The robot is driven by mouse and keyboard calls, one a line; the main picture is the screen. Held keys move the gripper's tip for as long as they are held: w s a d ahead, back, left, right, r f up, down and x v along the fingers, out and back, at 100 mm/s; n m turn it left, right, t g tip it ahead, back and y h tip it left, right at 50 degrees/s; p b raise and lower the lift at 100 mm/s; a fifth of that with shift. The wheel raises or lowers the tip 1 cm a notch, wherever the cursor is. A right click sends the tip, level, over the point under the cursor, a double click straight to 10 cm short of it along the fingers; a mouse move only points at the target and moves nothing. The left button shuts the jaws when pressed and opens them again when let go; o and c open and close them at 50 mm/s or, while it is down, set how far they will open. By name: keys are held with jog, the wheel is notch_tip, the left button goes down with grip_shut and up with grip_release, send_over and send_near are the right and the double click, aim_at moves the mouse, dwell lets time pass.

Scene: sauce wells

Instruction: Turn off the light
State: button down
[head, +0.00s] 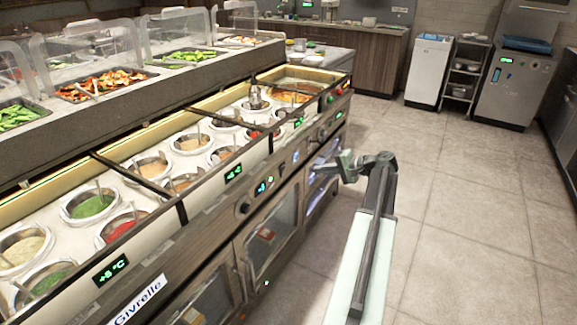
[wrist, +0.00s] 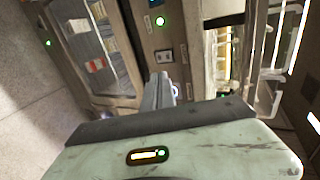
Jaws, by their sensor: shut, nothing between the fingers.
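My gripper (head: 326,167) is shut and empty, held close to the front of the long counter in the head view. In the wrist view its fingertips (wrist: 160,78) point at the counter's control panel (wrist: 147,38). A small dark plate (wrist: 163,56) sits just beyond the tips; I cannot tell whether they touch it. A round green-lit button (wrist: 160,21) and a lit display (wrist: 155,3) are farther up. In the head view a compartment (head: 317,190) behind my gripper glows bluish white. Which control works the light cannot be told.
The counter front also carries a dark knob (head: 246,207), a blue-lit button (head: 295,156) and a glass door (head: 272,235). Sauce wells (head: 90,204) line its top. In the wrist view an open bright compartment (wrist: 225,45) is at right. Tiled floor (head: 460,200) is clear.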

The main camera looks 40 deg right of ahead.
jog(key=b, duration=0.4)
send_near(284, 167)
notch_tip(284, 167, down, 4)
jog(key=w, duration=0.2)
jog(key=w+a, duration=0.1)
jog(key=w, duration=0.1)
jog(key=w+r, duration=0.1)
jog(key=shift+w+a, duration=0.25)
jog(key=shift+w, duration=0.15)
jog(key=shift+d, duration=0.1)
